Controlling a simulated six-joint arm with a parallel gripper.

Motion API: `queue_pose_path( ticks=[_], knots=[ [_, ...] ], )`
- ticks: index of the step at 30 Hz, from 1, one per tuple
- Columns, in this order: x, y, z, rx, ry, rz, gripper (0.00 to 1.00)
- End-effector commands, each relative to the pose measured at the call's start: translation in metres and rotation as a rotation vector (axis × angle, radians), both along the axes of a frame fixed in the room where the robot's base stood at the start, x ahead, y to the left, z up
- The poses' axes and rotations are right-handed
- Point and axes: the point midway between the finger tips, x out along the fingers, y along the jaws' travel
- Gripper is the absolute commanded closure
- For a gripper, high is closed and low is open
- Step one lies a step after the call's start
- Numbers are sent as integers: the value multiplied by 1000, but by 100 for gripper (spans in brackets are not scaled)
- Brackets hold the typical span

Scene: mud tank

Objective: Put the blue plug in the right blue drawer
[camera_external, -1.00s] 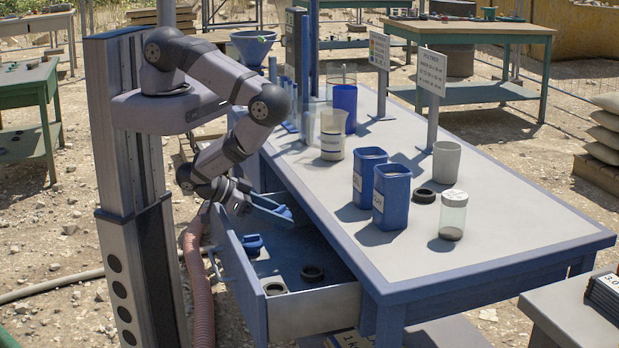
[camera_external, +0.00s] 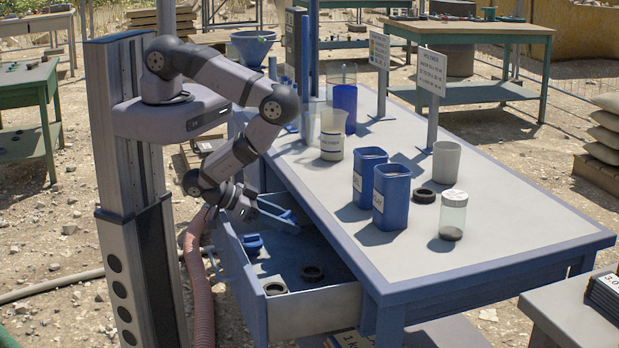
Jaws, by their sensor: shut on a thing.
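The blue drawer (camera_external: 330,300) is pulled out from the near left side of the blue-framed table. My gripper (camera_external: 280,212) is over the far end of the open drawer, close to the table edge. It is shut on a small blue piece (camera_external: 289,217) that looks like the blue plug; the fingers partly hide it. I cannot tell whether the piece touches the drawer floor. Another small blue part (camera_external: 252,243) lies inside the drawer by its left wall.
A dark ring (camera_external: 312,273) and a pale ring-shaped part (camera_external: 275,288) lie in the drawer. Two blue containers (camera_external: 391,195), a beaker (camera_external: 332,140) and a lidded jar (camera_external: 453,214) stand on the tabletop (camera_external: 480,250). The drawer's middle floor is mostly clear.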

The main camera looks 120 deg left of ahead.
Motion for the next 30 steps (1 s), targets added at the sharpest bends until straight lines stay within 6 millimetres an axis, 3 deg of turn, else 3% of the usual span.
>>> queue_pose_path(
  ticks=[10, 11, 13, 23, 30],
  knots=[
    [0, 0, -6, 0, 0, 0, 76],
    [0, 0, -7, -1, 1, 0, 49],
    [0, 0, -7, -1, 1, 0, 35],
    [0, 0, -5, 0, 0, 0, 35],
    [-1, -2, 8, -1, 3, -4, 35]
  ],
)
